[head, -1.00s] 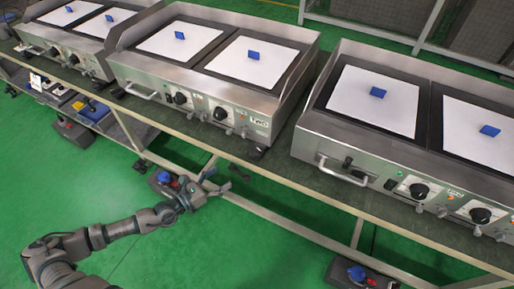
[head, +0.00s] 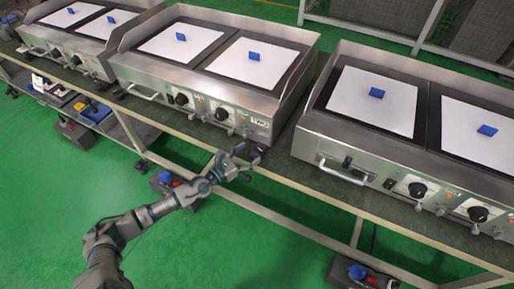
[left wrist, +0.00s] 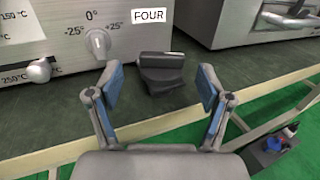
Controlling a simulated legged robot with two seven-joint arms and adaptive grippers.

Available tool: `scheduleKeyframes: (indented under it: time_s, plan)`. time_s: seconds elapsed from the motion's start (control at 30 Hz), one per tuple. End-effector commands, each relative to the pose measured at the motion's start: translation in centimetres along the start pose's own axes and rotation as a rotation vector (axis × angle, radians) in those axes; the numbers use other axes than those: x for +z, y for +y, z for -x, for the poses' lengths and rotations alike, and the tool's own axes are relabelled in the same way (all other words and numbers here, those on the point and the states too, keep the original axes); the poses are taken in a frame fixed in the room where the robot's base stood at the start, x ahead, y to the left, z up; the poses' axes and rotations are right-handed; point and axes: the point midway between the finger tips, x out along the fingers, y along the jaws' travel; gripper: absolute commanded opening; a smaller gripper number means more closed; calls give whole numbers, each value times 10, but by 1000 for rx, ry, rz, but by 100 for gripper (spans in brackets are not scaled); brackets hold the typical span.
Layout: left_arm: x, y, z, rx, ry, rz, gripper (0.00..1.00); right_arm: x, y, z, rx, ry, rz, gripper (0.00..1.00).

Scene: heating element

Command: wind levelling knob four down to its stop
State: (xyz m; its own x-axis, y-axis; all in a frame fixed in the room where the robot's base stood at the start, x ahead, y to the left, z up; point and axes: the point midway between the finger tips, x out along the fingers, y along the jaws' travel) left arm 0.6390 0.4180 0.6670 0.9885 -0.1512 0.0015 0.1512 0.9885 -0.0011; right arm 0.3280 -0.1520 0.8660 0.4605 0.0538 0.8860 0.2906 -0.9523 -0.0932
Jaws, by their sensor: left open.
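Levelling knob four is a dark, flat-handled knob (left wrist: 162,72) beside the lower corner of a steel griddle, below and right of a white label reading FOUR (left wrist: 149,17). In the head view it shows small at the front right corner of the middle griddle, partly behind my gripper. My left gripper (left wrist: 156,92) is open, with one blue-padded finger on each side of the knob's near end in the picture. No contact shows. In the head view my left gripper (head: 248,163) is at the bench's front edge. My right gripper is in neither view.
The middle griddle (head: 197,74) and right griddle (head: 372,148) stand on the dark bench with a gap between them. A small silver knob (left wrist: 98,43) with an angle scale is on the griddle front. The bench's pale front edge (left wrist: 170,120) runs below the fingers.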

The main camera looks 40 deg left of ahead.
Motion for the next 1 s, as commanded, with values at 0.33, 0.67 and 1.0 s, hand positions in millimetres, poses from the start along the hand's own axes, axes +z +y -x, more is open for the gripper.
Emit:
scheduleKeyframes:
  time_s: [0.33, 0.67, 1.0]
  plan:
    - [-1, 0, -42, 0, 0, 1, 79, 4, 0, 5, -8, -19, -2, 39]
    - [-1, 0, -45, -1, 1, 1, 79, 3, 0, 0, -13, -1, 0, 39]
    - [-1, 0, -45, 0, 1, 0, 18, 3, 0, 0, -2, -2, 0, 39]
